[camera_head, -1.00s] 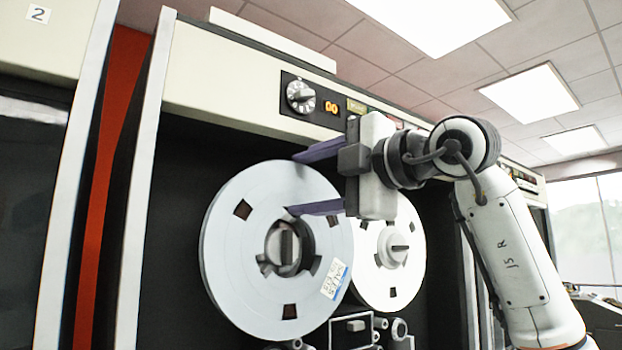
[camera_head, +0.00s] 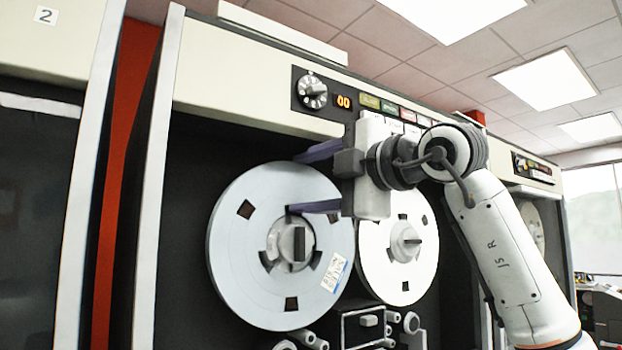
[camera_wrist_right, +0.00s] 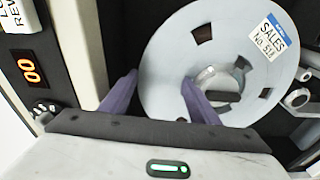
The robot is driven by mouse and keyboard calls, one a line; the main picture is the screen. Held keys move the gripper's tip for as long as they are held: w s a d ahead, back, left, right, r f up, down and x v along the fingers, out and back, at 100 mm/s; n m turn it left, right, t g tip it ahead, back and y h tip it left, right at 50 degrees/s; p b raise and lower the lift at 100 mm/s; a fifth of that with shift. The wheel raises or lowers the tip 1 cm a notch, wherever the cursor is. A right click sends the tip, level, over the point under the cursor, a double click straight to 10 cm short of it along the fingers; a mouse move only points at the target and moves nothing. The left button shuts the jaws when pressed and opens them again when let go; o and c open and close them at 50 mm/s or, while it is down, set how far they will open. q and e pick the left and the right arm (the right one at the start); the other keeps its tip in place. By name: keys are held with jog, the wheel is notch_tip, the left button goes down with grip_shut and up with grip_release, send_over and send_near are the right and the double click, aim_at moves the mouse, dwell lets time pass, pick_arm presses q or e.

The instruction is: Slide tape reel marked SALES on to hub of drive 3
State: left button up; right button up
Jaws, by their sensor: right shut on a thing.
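The SALES reel (camera_head: 231,215) is a pale grey-white disc with dark square cut-outs. Its label reads SALES in the right wrist view (camera_wrist_right: 273,36). The fingers also show in the right wrist view (camera_wrist_right: 158,91). The drive's left hub (camera_head: 297,243), with a dark bar across it, shows in the reel's centre hole, roughly centred in the head view. How deep the hub sits in the reel cannot be told. My left gripper is not in view.
A second white reel (camera_head: 378,255) is on the right hub (camera_head: 406,241), close beside the SALES reel. The drive's cream top panel (camera_head: 240,90) has a knob (camera_head: 312,92) and orange 00 display (camera_head: 344,101). Guides and rollers (camera_head: 370,325) lie below. Drive 2 (camera_head: 45,50) stands left.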

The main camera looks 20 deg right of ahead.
jog(key=shift+w+a+r, duration=0.1)
jog(key=shift+w+r, duration=0.1)
jog(key=shift+w, duration=0.05)
jog(key=o, duration=1.7)
jog(key=shift+f, duration=0.1)
jog(key=shift+w+f, duration=0.1)
jog(key=shift+f, duration=0.05)
jog(key=shift+c, duration=1.4)
jog(key=shift+s+b, duration=0.4)
jog(key=shift+s, duration=0.1)
jog(key=b+v, duration=0.4)
jog(key=v, duration=0.5)
jog(key=shift+s+a, duration=0.25)
jog(key=shift+a, duration=0.1)
